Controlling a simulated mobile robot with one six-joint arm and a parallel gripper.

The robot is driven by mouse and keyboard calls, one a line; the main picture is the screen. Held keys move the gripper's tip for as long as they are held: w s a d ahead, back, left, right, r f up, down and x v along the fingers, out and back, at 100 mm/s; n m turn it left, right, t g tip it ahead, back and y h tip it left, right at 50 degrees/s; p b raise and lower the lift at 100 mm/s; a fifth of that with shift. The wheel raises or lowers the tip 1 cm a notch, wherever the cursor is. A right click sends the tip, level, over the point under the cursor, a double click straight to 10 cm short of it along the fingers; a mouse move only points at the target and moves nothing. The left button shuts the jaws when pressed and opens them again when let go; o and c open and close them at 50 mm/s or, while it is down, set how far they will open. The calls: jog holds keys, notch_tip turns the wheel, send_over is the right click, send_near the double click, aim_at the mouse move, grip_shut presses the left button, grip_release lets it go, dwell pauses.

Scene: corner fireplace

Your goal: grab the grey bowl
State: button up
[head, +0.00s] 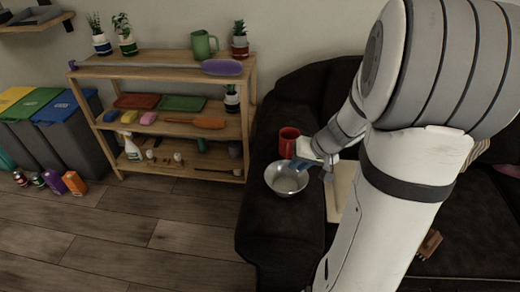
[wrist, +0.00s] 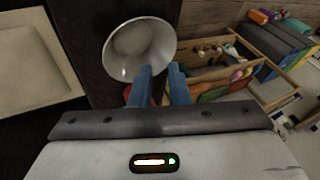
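The grey bowl (head: 286,180) sits upright on the dark sofa's left part, and it also shows in the wrist view (wrist: 130,45). My gripper (head: 308,166) is at the bowl's upper right rim in the head view. In the wrist view my gripper's two blue fingers (wrist: 162,72) stand apart with a gap between them. The left fingertip overlaps the bowl's near rim, and the right one lies just outside it. I cannot tell whether the fingers touch the bowl.
A red mug (head: 288,142) stands just behind the bowl, close to my gripper. A pale tray or board (head: 338,190) lies on the sofa to the right. A wooden shelf (head: 160,135) with several items stands left, beside coloured bins (head: 50,125).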

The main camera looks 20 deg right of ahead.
jog(key=m+t+b, duration=0.1)
jog(key=m+b, duration=0.1)
jog(key=b, duration=0.1)
send_near(303, 180)
jog(key=x, duration=0.3)
jog(key=shift+a+f+h, duration=0.15)
jog(key=shift+f+h, duration=0.15)
jog(key=shift+h, duration=0.1)
jog(key=b+x, duration=0.1)
jog(key=x, duration=0.6)
jog(key=shift+w+a+r, duration=0.1)
jog(key=shift+r, duration=0.05)
jog(key=shift+c, duration=0.2)
grip_shut()
